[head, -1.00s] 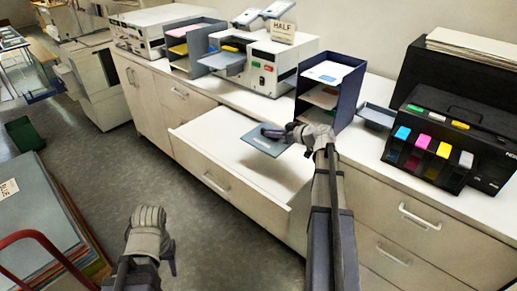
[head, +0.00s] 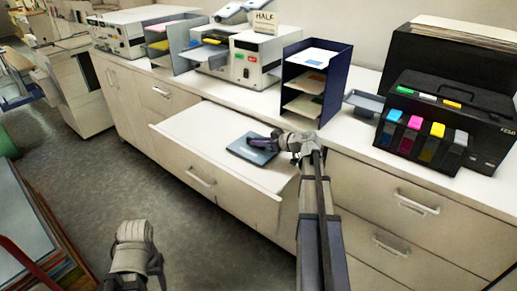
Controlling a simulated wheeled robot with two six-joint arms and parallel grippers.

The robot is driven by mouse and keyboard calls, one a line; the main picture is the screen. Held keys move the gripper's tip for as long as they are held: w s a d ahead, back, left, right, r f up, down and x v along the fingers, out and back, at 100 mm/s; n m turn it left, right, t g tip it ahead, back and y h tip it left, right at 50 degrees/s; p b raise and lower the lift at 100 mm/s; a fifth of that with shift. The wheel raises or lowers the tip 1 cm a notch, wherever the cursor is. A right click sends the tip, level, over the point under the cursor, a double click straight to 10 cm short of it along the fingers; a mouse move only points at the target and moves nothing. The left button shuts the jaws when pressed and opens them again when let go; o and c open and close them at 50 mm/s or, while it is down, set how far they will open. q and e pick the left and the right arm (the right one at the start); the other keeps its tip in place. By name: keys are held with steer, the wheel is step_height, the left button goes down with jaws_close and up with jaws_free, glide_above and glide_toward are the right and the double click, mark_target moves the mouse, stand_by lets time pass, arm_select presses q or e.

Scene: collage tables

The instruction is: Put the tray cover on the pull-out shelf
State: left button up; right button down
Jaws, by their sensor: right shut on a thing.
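The tray cover (head: 250,152) is a flat blue-grey plate. My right gripper (head: 268,143) is shut on its right part, low over the pull-out shelf. The pull-out shelf (head: 207,125) is a white board drawn out from the counter front. The cover looks close to or touching the shelf surface; I cannot tell which. My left gripper (head: 135,270) is at the bottom left, over the floor and away from the shelf; its fingers are mostly hidden.
A dark blue paper rack (head: 318,85) and a small grey tray (head: 364,102) stand on the counter right of the shelf. A black printer with colour cartridges (head: 440,125) is further right. White machines line the back. The rest of the shelf is clear.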

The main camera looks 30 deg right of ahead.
arm_select(q)
steer(key=shift+f, duration=0.3)
arm_select(e)
steer(key=shift+f, duration=0.25)
steer(key=shift+f, duration=0.2)
arm_select(q)
steer(key=shift+f, duration=0.15)
arm_select(e)
steer(key=c, duration=0.8)
jaws_free()
steer(key=shift+c, duration=0.2)
steer(key=shift+r, duration=0.15)
steer(key=shift+s+r+p, duration=0.2)
steer(key=shift+p, duration=0.1)
steer(key=p+v, duration=0.4)
steer(key=v, duration=0.6)
steer(key=shift+s+d+r, duration=0.1)
steer(key=shift+d, duration=0.05)
arm_select(q)
steer(key=shift+r, duration=2.45)
arm_select(e)
steer(key=shift+s+d+r, duration=0.15)
steer(key=shift+s+d, duration=0.1)
steer(key=shift+s, duration=0.3)
